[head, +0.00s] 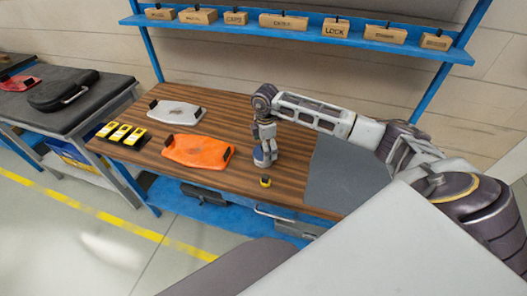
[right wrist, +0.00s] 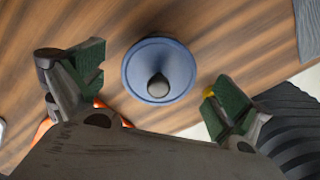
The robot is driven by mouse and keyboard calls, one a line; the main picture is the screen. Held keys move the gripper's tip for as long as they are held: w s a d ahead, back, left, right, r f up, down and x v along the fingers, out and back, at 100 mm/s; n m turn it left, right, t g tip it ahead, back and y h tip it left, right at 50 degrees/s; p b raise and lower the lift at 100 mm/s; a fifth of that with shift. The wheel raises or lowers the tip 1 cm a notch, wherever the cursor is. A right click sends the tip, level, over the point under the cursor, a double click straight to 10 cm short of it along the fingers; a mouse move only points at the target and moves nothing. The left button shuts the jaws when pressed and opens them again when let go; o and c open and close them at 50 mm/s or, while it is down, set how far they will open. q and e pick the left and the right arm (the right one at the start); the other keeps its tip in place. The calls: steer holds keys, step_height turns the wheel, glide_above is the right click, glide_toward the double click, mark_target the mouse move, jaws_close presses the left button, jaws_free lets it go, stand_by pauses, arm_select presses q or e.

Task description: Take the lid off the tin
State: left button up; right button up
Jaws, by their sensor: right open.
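The tin's round blue lid (right wrist: 140,72) shows from above in the right wrist view, with a dark rounded knob (right wrist: 158,86) at its middle. The lid hides the tin's body in that view. My right gripper (right wrist: 152,90) is open, with one green-padded finger to each side of the lid and clear gaps between. In the head view my right gripper (head: 265,148) points down over the wooden bench, where it and the tin are hard to tell apart. My left gripper is not in view.
An orange case (head: 198,152) and a grey case (head: 175,114) lie left on the bench (head: 225,103). Yellow devices (head: 121,133) stand at its left end. A small yellow-and-black object (head: 265,181) sits near the front edge. A grey mat (head: 345,175) lies right; a blue shelf (head: 300,31) holds labelled blocks.

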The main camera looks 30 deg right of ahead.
steer(key=shift+f, duration=0.2)
steer(key=c, duration=0.9)
steer(key=shift+s+r, duration=0.1)
steer(key=shift+s, duration=0.05)
steer(key=c, duration=0.6)
steer(key=shift+c, duration=1)
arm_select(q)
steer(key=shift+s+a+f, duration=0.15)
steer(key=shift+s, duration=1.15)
arm_select(e)
steer(key=shift+c, duration=0.2)
